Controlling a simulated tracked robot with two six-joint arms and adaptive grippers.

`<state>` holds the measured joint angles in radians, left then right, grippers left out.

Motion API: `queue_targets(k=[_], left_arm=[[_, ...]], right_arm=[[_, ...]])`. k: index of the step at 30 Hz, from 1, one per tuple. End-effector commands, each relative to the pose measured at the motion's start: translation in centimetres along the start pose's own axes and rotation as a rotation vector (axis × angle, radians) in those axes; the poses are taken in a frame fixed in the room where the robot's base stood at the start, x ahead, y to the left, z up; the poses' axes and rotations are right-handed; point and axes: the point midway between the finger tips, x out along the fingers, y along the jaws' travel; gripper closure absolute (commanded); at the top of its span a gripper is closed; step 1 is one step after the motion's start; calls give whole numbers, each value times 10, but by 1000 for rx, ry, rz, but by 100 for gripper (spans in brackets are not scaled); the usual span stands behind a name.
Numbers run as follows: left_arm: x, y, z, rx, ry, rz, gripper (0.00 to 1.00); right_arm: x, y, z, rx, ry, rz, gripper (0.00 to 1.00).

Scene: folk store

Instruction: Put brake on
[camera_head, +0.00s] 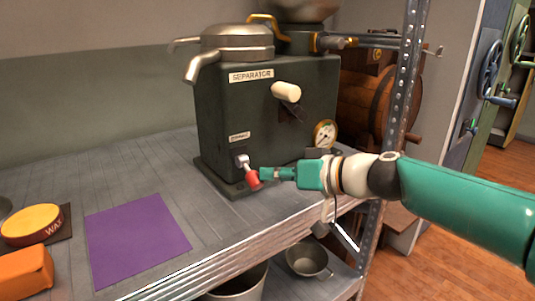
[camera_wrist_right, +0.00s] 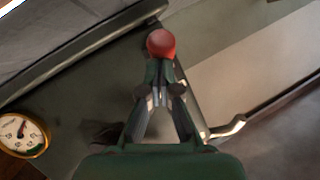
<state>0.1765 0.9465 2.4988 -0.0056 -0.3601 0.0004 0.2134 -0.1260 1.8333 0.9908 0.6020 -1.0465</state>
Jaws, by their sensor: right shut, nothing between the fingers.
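The dark green separator (camera_head: 265,115) stands on the grey shelf. A short lever with a red knob (camera_head: 252,178) sticks out low on its front, under a small label too small to read. The knob hangs down and to the right of its metal pivot. My right gripper (camera_head: 265,174) is shut and empty, its tips at the right side of the knob. In the right wrist view the red knob (camera_wrist_right: 161,43) is just beyond the closed fingertips (camera_wrist_right: 160,75); I cannot tell whether they touch. My left gripper is not in view.
A cream crank handle (camera_head: 286,91) and a pressure gauge (camera_head: 325,134) are on the separator. A metal shelf post (camera_head: 403,85) stands right, behind my arm. A purple mat (camera_head: 136,238), a yellow wax tin (camera_head: 31,224) and an orange block (camera_head: 25,270) lie left.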

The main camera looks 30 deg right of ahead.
Motion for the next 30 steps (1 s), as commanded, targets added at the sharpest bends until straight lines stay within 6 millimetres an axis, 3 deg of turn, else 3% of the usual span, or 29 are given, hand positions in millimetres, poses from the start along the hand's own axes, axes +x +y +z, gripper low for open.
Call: queue_targets(k=[11, 17, 21, 30], left_arm=[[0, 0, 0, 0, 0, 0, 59], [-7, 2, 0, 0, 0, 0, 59], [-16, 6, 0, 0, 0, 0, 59], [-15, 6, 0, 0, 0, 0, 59]], right_arm=[[2, 0, 3, 1, -10, -3, 100], [-8, -1, -10, -1, -7, -3, 100], [-23, -2, -29, -4, -4, -6, 100], [-87, 2, -22, -2, -3, -5, 100]])
